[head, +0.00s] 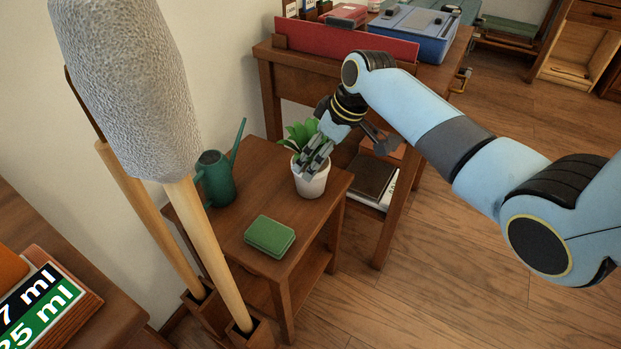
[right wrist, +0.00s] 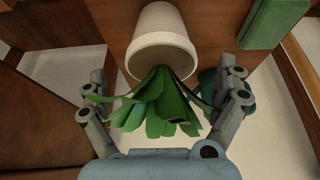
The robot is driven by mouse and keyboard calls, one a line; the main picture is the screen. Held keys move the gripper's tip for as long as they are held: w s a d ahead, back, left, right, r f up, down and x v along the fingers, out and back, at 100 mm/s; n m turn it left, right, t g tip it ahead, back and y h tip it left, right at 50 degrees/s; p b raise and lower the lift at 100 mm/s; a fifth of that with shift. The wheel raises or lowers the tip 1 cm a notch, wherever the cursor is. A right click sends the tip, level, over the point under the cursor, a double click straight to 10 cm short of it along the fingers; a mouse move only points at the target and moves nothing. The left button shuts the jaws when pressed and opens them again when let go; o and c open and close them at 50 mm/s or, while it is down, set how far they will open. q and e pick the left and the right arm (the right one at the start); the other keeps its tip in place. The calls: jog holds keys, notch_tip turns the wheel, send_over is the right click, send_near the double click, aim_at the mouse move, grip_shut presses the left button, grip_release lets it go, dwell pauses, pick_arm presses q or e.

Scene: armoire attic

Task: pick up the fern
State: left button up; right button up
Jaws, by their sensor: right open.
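The fern (head: 298,134) has broad green leaves and stands upright in a white pot (head: 311,184) on a small wooden side table (head: 262,166). My right gripper (head: 314,160) reaches over the plant from the right, its fingers in front of the leaves and the pot's rim. The right gripper is open and holds nothing. My left gripper is not in view.
A green watering can (head: 216,178) and a green box (head: 269,236) share the side table. A taller desk (head: 262,68) with a red panel and blue case (head: 414,30) stands behind. Crutch-like wooden poles with a grey padded top (head: 130,85) rise at the left.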

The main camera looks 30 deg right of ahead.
jog(key=b+x, duration=0.2)
jog(key=x, duration=0.3)
jog(key=shift+a+f+b, duration=0.15)
jog(key=shift+b, duration=0.15)
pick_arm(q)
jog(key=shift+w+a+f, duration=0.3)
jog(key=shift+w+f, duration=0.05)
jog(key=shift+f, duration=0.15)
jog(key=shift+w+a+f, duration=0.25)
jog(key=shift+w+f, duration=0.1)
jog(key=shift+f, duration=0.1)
pick_arm(e)
jog(key=shift+w, duration=0.1)
jog(key=c, duration=1.6)
